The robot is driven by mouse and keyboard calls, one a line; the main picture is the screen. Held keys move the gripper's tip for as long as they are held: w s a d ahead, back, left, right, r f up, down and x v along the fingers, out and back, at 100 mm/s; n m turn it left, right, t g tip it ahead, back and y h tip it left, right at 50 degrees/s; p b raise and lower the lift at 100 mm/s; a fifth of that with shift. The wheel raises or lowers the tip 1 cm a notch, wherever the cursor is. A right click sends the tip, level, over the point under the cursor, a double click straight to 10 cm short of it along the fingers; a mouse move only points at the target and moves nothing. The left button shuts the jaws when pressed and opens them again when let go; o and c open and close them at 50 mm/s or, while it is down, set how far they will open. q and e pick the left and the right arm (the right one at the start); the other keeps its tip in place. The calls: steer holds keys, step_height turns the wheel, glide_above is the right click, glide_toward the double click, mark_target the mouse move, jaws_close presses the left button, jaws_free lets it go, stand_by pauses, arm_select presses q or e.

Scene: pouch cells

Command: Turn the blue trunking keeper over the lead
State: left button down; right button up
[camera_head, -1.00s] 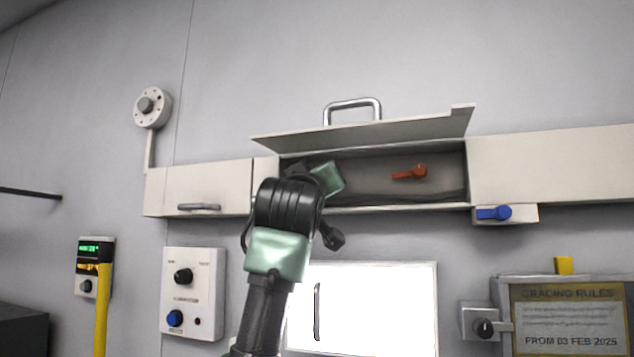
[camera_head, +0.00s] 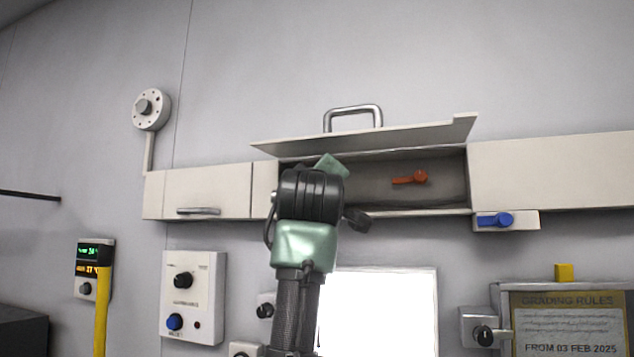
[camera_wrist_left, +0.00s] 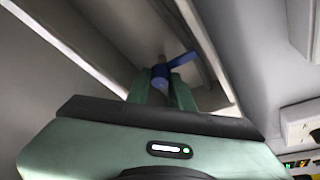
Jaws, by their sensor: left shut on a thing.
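In the left wrist view a blue keeper (camera_wrist_left: 181,60) sits inside the open trunking, its lever sticking out to the upper right from a round hub. My left gripper (camera_wrist_left: 160,88) is shut on it, with a green finger on each side of the hub. In the head view my left gripper (camera_head: 332,166) reaches into the left part of the trunking (camera_head: 440,165); my wrist hides its fingertips and this keeper. I cannot make out the lead clearly. My right gripper is not in view.
The trunking lid (camera_head: 370,135) with its handle stands raised above the opening. An orange keeper (camera_head: 410,177) is on the trunking's back wall. Another blue lever (camera_head: 495,219) is on a plate below right. A control panel (camera_head: 193,300) is at lower left.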

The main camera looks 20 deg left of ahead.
arm_select(q)
steer(key=shift+w+d+f, duration=0.1)
steer(key=shift+w+f, duration=0.05)
steer(key=shift+f, duration=0.05)
steer(key=c, duration=1.3)
jaws_free()
steer(key=shift+o, duration=0.2)
steer(key=shift+d, duration=0.1)
steer(key=b+v, duration=0.4)
steer(key=v, duration=0.3)
steer(key=shift+s+b, duration=0.35)
steer(key=shift+s, duration=0.05)
